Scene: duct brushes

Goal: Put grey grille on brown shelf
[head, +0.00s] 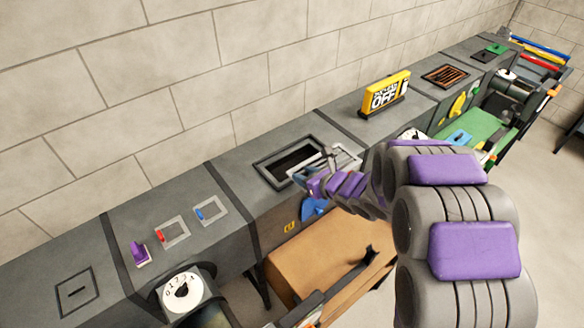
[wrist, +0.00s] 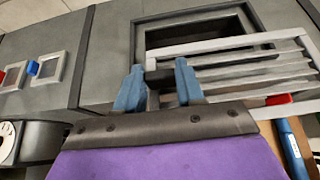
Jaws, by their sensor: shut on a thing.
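The grey grille (wrist: 250,72) is a light grey slatted frame. In the wrist view, the two blue fingers of my gripper (wrist: 158,88) are shut on its dark handle at the left end. The grille is held in front of the dark rectangular opening (wrist: 200,30) and overlaps its lower right part. In the head view, the grille (head: 346,158) shows at the right of the opening (head: 290,163), partly hidden by my gripper (head: 318,176).
A yellow "OFF" sign (head: 386,93) stands on the duct to the right. Red and blue switches (head: 172,232) and a white dial (head: 182,291) are at left. A green surface (head: 470,135) is farther right.

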